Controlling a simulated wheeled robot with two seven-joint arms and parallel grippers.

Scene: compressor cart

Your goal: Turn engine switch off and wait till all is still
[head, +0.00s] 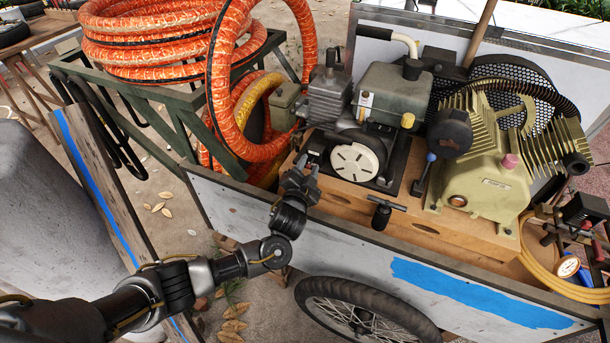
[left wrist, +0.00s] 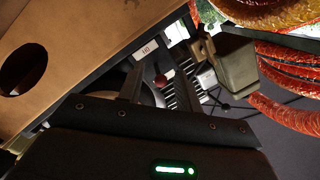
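The grey engine (head: 355,160) with its white round starter cover sits on a wooden bed in the cart. My left gripper (head: 303,167) is at the engine's left front side, low by the bed's edge. In the left wrist view the two fingers (left wrist: 158,88) stand apart with a gap between them. A small red knob (left wrist: 160,78), which looks like the engine switch, shows in that gap, beneath a white label (left wrist: 146,50) with letters. I cannot tell whether the fingers touch it or which way it is set. The head view does not show the switch clearly. My right gripper is not in view.
The beige compressor pump (head: 490,180) stands right of the engine. Orange hose coils (head: 160,45) lie on a green rack at left, and one loop hangs near my gripper. The cart's side board (head: 340,245) runs under my wrist. A gauge (head: 568,266) is at far right.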

